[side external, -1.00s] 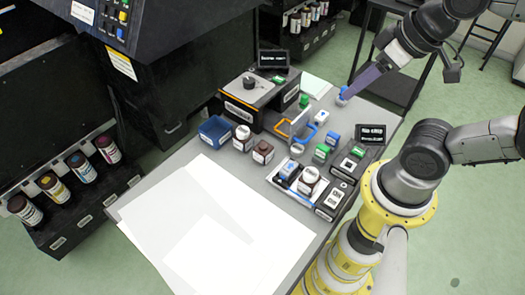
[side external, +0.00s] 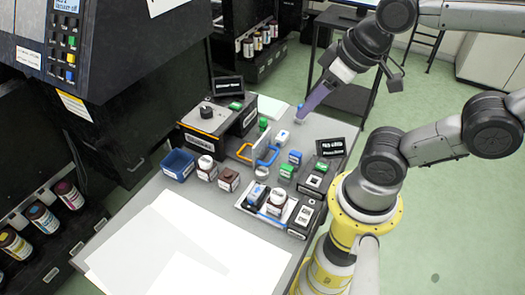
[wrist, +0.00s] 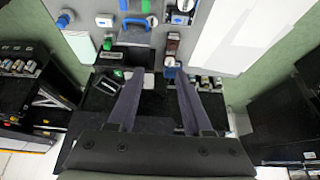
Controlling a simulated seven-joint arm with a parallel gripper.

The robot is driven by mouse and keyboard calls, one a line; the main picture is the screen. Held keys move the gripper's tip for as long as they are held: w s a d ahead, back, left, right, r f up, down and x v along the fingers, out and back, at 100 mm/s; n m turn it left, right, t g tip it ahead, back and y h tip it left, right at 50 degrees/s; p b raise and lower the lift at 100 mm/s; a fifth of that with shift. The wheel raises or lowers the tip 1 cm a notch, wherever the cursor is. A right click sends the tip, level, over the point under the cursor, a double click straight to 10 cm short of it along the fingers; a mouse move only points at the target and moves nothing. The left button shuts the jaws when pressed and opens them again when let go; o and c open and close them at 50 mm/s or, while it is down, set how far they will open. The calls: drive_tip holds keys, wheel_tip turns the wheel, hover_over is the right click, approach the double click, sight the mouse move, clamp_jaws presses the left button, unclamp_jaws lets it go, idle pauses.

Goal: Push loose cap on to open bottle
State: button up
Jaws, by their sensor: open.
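My gripper (side external: 301,117) has long purple fingers and is at the far right part of the grey table. In the wrist view its two fingers (wrist: 157,74) stand apart with nothing between them. A small blue-topped item (side external: 299,106) shows by the fingertips; I cannot tell whether they touch. A small pale disc (side external: 262,172), perhaps the loose cap, lies mid-table. A white-topped bottle (side external: 206,163) and a brown-topped bottle (side external: 229,177) stand on the left. Another bottle (side external: 277,197) stands on a white tray (side external: 247,209). Which bottle is open is too small to tell.
A blue open box (side external: 178,166) sits at the left. A black device (side external: 207,118) stands behind it, near orange and blue handles (side external: 266,156). Small green and blue blocks (side external: 287,170) and a black sign (side external: 331,147) crowd the right. White sheets (side external: 190,245) cover the front.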

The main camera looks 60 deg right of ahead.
drive_tip(key=shift+w+r, duration=0.1)
drive_tip(key=shift+w, duration=0.1)
drive_tip(key=c, duration=0.4)
drive_tip(key=w, duration=0.1)
drive_tip(key=w+a+r+m+t, duration=0.1)
drive_tip(key=w+a+t+y, duration=0.1)
drive_tip(key=shift+w+r, duration=0.15)
drive_tip(key=shift+r, duration=0.15)
clamp_jaws()
drive_tip(key=w+a+f+m+t, duration=0.1)
drive_tip(key=w+f+m+t, duration=0.2)
drive_tip(key=w+m, duration=0.55)
drive_tip(key=s+d+f+m+g+h, duration=0.1)
drive_tip(key=s+d+f+m, duration=0.1)
drive_tip(key=f, duration=0.3)
drive_tip(key=s+d+f+m+g+h, duration=0.2)
drive_tip(key=s+d+f+m, duration=0.1)
drive_tip(key=f, duration=0.3)
drive_tip(key=s+d+f+m+g+h, duration=0.2)
drive_tip(key=s+f, duration=0.1)
drive_tip(key=f, duration=0.3)
drive_tip(key=shift+s+d+f+m, duration=0.1)
drive_tip(key=shift+d+f+m, duration=0.05)
drive_tip(key=shift+d+m, duration=0.1)
drive_tip(key=shift+a+f, duration=0.15)
drive_tip(key=shift+x, duration=4.9)
